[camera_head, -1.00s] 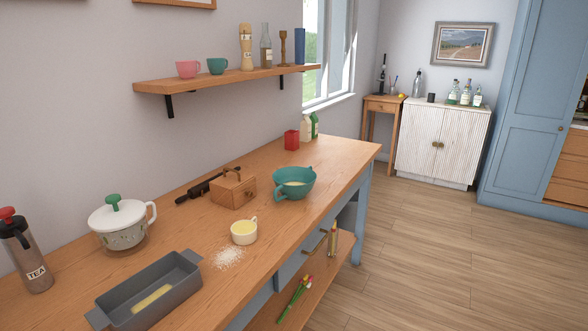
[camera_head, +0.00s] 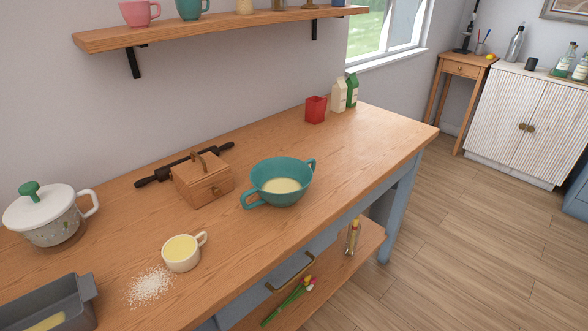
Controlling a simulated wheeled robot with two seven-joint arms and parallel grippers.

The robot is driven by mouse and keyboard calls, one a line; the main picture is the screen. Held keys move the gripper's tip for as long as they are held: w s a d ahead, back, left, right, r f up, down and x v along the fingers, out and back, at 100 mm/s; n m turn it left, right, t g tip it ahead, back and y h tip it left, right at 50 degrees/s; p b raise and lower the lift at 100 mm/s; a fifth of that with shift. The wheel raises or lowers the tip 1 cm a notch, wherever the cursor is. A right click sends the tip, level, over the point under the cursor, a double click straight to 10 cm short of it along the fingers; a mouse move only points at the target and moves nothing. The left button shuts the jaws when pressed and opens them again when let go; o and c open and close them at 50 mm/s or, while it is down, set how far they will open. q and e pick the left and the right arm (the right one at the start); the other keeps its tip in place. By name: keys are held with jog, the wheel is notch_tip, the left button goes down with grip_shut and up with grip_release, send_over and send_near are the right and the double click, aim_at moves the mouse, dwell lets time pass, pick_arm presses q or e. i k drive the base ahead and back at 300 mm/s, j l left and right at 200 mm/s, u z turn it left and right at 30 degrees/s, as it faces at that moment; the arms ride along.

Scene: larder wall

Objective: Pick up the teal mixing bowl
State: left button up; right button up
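The teal mixing bowl (camera_head: 292,196) stands upright on the wooden counter (camera_head: 330,160), near its front edge. It has two loop handles, one at the front left and one at the back right. A pale yellow content shows inside it. Neither of my grippers is in view, and nothing touches the bowl from above.
A wooden box (camera_head: 203,182) stands just left of the bowl, with a dark rolling pin (camera_head: 160,178) behind it. A cream cup (camera_head: 182,255) and spilled white powder (camera_head: 150,286) lie front left. A red container (camera_head: 315,110) stands farther back. The counter right of the bowl is clear.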

aim_at(281, 182)
jog(key=i+j+u, duration=0.1)
jog(key=i+u, duration=0.2)
jog(key=i, duration=0.6)
